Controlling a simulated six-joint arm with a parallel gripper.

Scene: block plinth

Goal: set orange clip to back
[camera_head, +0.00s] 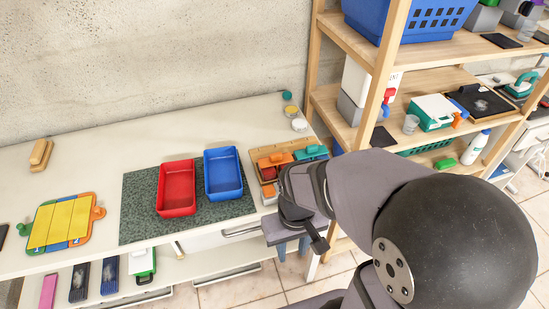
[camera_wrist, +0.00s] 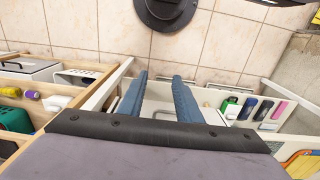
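A board with yellow panels and blue and orange edges (camera_head: 60,222) lies at the left of the white table. An orange clip-like piece (camera_head: 98,212) sticks out from its right edge. A green one (camera_head: 24,229) sticks out at its left edge. I cannot tell from here how either is fixed. My gripper (camera_head: 293,248) hangs past the table's front edge, far right of the board. In the wrist view its two blue fingers (camera_wrist: 160,84) are apart with nothing between them.
A red bin (camera_head: 176,190) and a blue bin (camera_head: 223,174) stand on a dark mat (camera_head: 138,210) between board and gripper. A wooden tray (camera_head: 256,163) with orange and teal objects is beside my arm. A wooden shelf (camera_head: 330,103) rises at right. Small jars stand at the back corner.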

